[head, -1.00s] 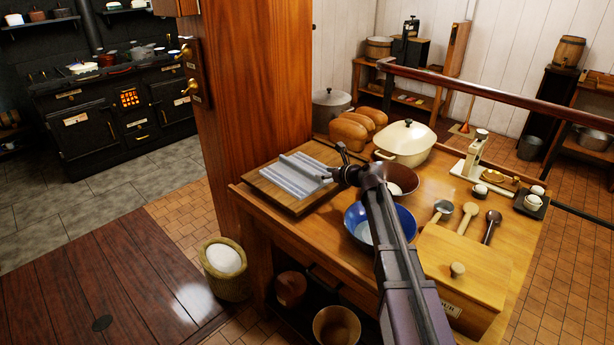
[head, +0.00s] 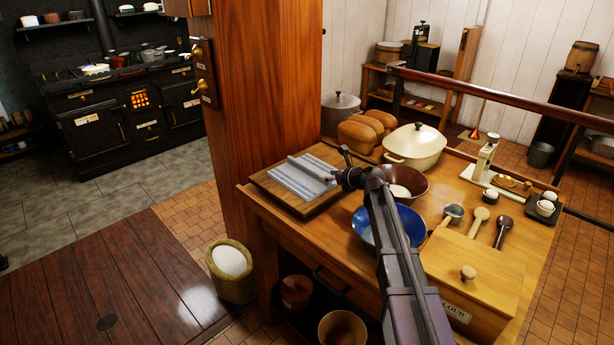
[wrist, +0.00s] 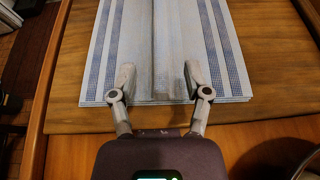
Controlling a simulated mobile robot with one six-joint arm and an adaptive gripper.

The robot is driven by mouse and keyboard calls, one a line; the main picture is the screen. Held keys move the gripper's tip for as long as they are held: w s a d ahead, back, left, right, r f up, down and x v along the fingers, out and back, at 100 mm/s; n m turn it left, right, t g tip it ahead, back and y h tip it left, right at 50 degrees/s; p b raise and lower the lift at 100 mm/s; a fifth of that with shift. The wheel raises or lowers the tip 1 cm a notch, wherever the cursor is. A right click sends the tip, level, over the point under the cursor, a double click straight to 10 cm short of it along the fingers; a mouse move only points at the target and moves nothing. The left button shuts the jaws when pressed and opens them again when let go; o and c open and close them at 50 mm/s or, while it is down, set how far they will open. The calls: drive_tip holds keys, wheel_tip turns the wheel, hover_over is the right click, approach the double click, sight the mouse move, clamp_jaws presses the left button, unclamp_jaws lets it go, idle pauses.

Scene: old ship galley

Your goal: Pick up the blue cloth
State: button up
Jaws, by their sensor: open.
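The blue cloth (head: 304,180) is a folded white cloth with blue stripes. It lies flat on a wooden board (head: 267,191) at the left end of the wooden table, with a raised fold along its middle. In the wrist view the cloth (wrist: 112,50) fills the upper middle. My gripper (wrist: 158,80) is open, its fingers on either side of the raised fold at the cloth's near edge. I cannot tell whether the fingertips touch the cloth. In the head view my gripper is at the cloth's right side, and its fingertips are hard to make out.
Right of the board stand a blue bowl (head: 362,228) and a brown bowl (head: 416,183). Bread loaves (head: 357,135) and a cream lidded pot (head: 415,146) stand behind. A wooden flour box (head: 470,270) is at the front right. A wooden post (head: 262,90) rises beside the board's left.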

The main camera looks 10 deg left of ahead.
sight(320, 174)
drive_tip(key=shift+b+x, duration=1.15)
drive_tip(key=shift+x, duration=1.45)
drive_tip(key=shift+d+f, duration=0.1)
drive_tip(key=shift+f, duration=0.05)
drive_tip(key=shift+c, duration=0.2)
clamp_jaws()
